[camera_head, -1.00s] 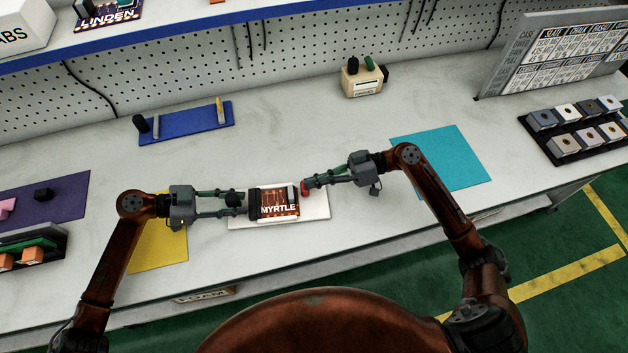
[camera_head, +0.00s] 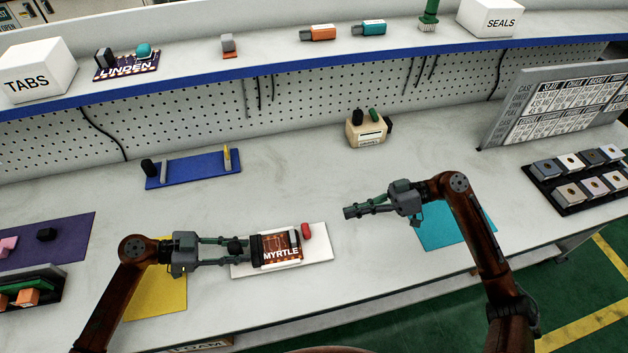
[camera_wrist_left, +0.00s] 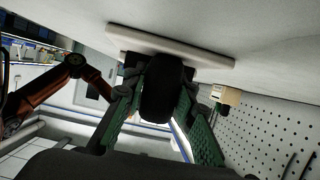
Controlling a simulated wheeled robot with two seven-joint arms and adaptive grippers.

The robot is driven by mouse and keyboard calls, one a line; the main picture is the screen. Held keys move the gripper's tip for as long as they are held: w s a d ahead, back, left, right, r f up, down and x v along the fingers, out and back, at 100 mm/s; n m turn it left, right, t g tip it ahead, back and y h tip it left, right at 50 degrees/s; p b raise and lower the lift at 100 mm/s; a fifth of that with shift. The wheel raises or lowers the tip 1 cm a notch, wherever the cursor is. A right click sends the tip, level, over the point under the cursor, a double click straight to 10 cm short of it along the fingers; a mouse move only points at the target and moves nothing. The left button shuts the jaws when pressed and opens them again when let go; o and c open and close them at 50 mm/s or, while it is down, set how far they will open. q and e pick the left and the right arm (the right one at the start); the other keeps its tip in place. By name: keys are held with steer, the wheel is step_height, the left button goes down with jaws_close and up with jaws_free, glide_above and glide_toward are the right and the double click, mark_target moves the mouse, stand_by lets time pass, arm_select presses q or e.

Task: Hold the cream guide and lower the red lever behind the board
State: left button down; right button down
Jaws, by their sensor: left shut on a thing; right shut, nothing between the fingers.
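A board marked MYRTLE (camera_head: 281,252) sits on a pale, cream-white plate (camera_head: 319,255), which I take for the cream guide. The small red lever (camera_head: 305,230) stands out at the board's upper right edge; its exact angle is hard to tell. My left gripper (camera_head: 235,247) is shut on a dark knob at the board's left end. The left wrist view shows this rounded dark knob (camera_wrist_left: 163,86) between the fingers, with the plate (camera_wrist_left: 170,48) behind. My right gripper (camera_head: 352,211) is shut and empty, apart from the lever, up and to its right.
A blue bar with pegs (camera_head: 194,170) and a beige box (camera_head: 368,128) stand at the back. Yellow (camera_head: 156,295) and cyan (camera_head: 440,225) mats flank the plate. A black tray of blocks (camera_head: 575,183) is at right. Clear table lies between plate and beige box.

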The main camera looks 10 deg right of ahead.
stand_by(0.3)
arm_select(q)
steer(key=c, duration=1.5)
jaws_free()
steer(key=v, duration=1.2)
